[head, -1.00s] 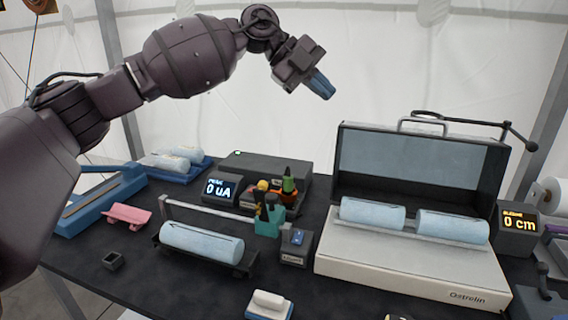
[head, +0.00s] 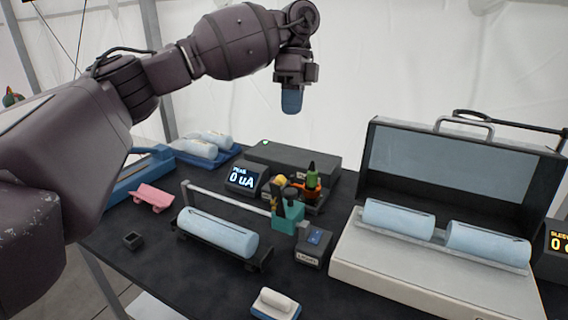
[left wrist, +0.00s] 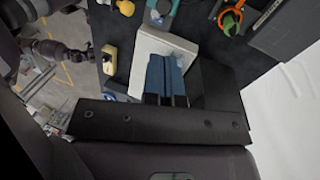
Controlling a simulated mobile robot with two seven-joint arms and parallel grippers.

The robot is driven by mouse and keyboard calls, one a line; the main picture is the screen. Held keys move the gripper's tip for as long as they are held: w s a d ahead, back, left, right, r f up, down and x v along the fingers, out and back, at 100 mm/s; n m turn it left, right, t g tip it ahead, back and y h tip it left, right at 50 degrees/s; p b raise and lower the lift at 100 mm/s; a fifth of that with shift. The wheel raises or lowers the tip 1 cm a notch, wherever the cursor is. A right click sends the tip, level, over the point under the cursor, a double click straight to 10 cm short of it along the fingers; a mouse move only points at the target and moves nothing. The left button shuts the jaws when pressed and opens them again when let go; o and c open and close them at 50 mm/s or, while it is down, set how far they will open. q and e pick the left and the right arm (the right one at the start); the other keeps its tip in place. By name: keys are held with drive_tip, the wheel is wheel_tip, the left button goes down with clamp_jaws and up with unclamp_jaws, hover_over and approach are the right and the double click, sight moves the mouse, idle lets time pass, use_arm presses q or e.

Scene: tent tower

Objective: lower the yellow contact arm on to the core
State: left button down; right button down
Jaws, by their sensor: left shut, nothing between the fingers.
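My left gripper (head: 292,100) is shut and empty, pointing down, high above the back of the table. Its blue fingers show together in the left wrist view (left wrist: 165,78). A pale blue cylinder (head: 217,232), which looks like the core, lies in a black cradle (head: 195,240) at the table's middle left. A grey bar (head: 232,200) runs behind and above it. I cannot clearly pick out a yellow contact arm; a small yellow piece (head: 280,181) shows among the tools by the teal holder (head: 288,216). My right gripper is not in view.
An open case (head: 435,272) with two pale blue cylinders stands at right. A display (head: 243,178) reads 0 uA. A small dark box (head: 314,246), a pink piece (head: 153,196) and a white block on blue (head: 276,304) sit on the table. The front left is mostly clear.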

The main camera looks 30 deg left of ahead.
use_arm(q)
approach(279, 200)
wheel_tip(279, 200, down, 3)
drive_tip(key=w+a, duration=0.1)
drive_tip(key=w, duration=0.1)
drive_tip(key=shift+s+d+f+b, duration=0.1)
drive_tip(key=shift+s+f+b, duration=0.05)
drive_tip(key=shift+f+b, duration=0.25)
idle(0.7)
drive_tip(key=shift+r, duration=0.1)
